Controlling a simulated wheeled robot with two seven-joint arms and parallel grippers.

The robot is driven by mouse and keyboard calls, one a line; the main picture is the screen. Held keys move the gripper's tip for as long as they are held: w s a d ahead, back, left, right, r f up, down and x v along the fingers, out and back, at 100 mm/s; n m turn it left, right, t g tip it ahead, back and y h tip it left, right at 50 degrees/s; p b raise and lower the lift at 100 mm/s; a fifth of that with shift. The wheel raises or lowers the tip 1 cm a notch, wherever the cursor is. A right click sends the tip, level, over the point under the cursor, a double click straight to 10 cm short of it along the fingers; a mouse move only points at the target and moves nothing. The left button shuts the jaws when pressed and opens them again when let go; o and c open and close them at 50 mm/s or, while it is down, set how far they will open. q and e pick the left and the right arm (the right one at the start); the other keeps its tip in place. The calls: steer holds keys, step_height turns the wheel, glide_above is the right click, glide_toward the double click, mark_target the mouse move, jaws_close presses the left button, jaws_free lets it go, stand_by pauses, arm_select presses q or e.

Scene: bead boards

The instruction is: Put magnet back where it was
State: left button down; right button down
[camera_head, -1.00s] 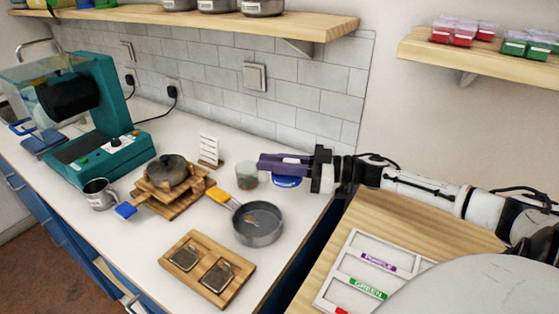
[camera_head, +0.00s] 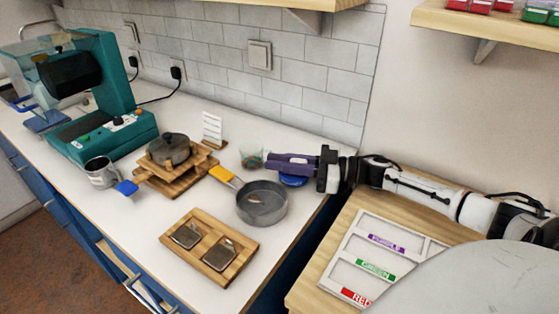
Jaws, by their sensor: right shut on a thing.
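My right gripper (camera_head: 272,163) reaches in from the right with purple fingers. It is over the counter's right end, by the glass and the grey pan. A blue rounded thing (camera_head: 292,181), which looks like the magnet, shows just under the fingers. The gripper is shut on it, and the fingers hide its upper part. My left gripper is not in view.
A glass (camera_head: 251,156) with coloured bits stands close left of the fingertips. A grey pan (camera_head: 262,203), a wooden board with two dark squares (camera_head: 225,269) and a lidded pot (camera_head: 171,150) share the white counter. A labelled white tray (camera_head: 350,243) lies on the wooden table at right.

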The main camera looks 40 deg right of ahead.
steer(key=shift+f+b, duration=0.35)
steer(key=shift+f, duration=0.15)
stand_by(0.4)
steer(key=c, duration=1.6)
jaws_free()
steer(key=shift+c, duration=0.2)
